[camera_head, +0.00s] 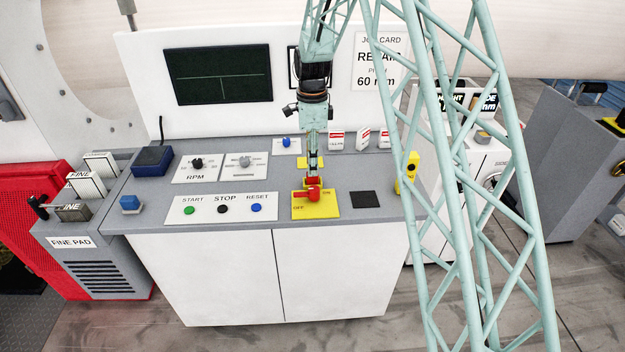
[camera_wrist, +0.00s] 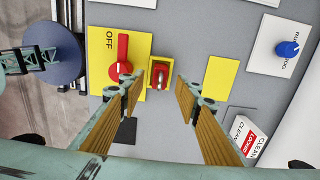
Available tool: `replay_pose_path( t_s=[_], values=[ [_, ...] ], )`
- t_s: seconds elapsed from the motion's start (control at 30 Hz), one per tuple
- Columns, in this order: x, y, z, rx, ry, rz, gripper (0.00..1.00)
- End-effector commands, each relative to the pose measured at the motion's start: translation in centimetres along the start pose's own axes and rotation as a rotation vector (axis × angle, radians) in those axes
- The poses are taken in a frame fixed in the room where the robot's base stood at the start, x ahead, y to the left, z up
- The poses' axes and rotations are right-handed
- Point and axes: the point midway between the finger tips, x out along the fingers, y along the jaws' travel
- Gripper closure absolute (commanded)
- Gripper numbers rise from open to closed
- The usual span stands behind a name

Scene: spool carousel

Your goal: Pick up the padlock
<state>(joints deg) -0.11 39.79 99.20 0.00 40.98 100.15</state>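The padlock (camera_wrist: 162,75) appears to be the small red block with a metallic bar on a yellow base in the wrist view. In the head view a small red part (camera_head: 313,182) shows just behind the red rotary switch (camera_head: 306,194), partly covered by my gripper. My gripper (camera_wrist: 170,82) is open, with nothing between its tan-padded fingers. Its fingertips point at the padlock, which shows beyond them, nearer the left finger. In the head view my gripper (camera_head: 313,171) is low over the console; the exact gap is hard to tell.
The red switch sits on a yellow ON/OFF plate (camera_head: 327,211) close to the padlock. A dark square (camera_head: 366,199) lies right of it. Red-and-white tags (camera_head: 363,138) stand behind. START, STOP and RESET buttons (camera_head: 222,208) are left on the grey console (camera_head: 150,219).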

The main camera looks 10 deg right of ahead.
Motion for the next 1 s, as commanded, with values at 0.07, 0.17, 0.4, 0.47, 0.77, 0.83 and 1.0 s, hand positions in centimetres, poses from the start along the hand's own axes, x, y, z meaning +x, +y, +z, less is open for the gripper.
replay_pose_path(
  t_s=[0.07,0.17,0.4,0.47,0.77,0.83,1.0],
  values=[
    [0.0,0.0,0.0,0.0,0.0,0.0,0.69],
    [0.0,0.0,0.0,0.0,0.0,0.0,0.69],
    [0.9,0.1,-0.1,0.0,0.0,0.002,0.69],
    [1.5,0.1,-0.1,0.0,0.0,0.002,0.69],
    [4.4,0.1,-0.1,0.0,0.0,0.002,0.69],
    [4.8,0.1,-0.1,0.0,0.0,0.002,0.69],
    [5.2,0.0,-0.1,0.0,0.0,0.001,0.69]
  ],
)
